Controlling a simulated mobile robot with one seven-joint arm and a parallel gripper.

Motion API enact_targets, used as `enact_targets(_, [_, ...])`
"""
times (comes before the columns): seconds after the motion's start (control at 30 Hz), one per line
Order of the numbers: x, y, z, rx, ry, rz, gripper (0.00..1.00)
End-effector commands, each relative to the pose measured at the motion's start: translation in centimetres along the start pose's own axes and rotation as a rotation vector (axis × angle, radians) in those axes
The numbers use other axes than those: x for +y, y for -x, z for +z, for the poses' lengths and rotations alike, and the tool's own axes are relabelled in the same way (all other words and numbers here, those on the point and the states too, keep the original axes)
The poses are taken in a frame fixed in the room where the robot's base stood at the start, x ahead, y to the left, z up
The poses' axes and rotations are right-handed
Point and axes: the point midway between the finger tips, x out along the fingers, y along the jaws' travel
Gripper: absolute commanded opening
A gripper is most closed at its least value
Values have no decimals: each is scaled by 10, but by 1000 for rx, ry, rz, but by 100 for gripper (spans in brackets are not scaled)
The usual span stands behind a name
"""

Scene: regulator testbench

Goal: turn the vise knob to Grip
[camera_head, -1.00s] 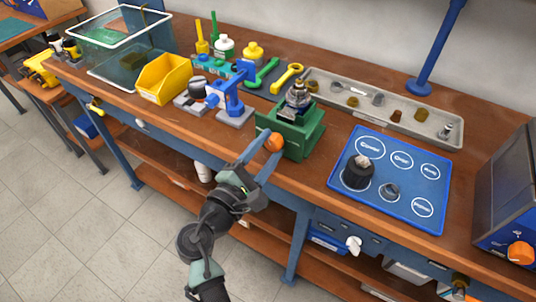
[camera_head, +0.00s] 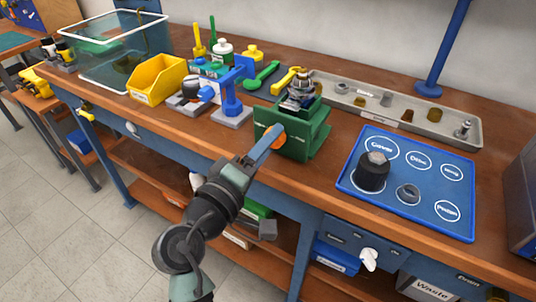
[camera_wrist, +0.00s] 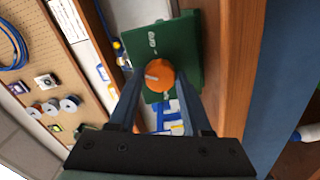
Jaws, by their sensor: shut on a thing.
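The green vise (camera_head: 306,134) stands at the front edge of the workbench and holds a metal regulator part (camera_head: 300,92) in its top. Its orange knob (camera_head: 281,141) is on the front face, partly hidden by a blue finger. In the wrist view the knob (camera_wrist: 160,76) has a white pointer line toward the left of the picture. A small white label (camera_wrist: 152,42) on the vise is above the knob there, too small to read surely. My gripper (camera_head: 270,143) is shut on the knob, with one blue finger on each side of it in the wrist view.
A grey parts tray (camera_head: 460,145) is behind. A blue stand (camera_head: 232,100) and yellow bin (camera_head: 157,78) are left.

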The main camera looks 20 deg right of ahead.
Motion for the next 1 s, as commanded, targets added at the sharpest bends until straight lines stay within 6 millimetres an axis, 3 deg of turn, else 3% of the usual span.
enact_targets(0.03, [-6, 1, 2, 0, -47, -1, 0])
enact_targets(1.0, [-4, 0, 1, -1, -909, -2, 0])
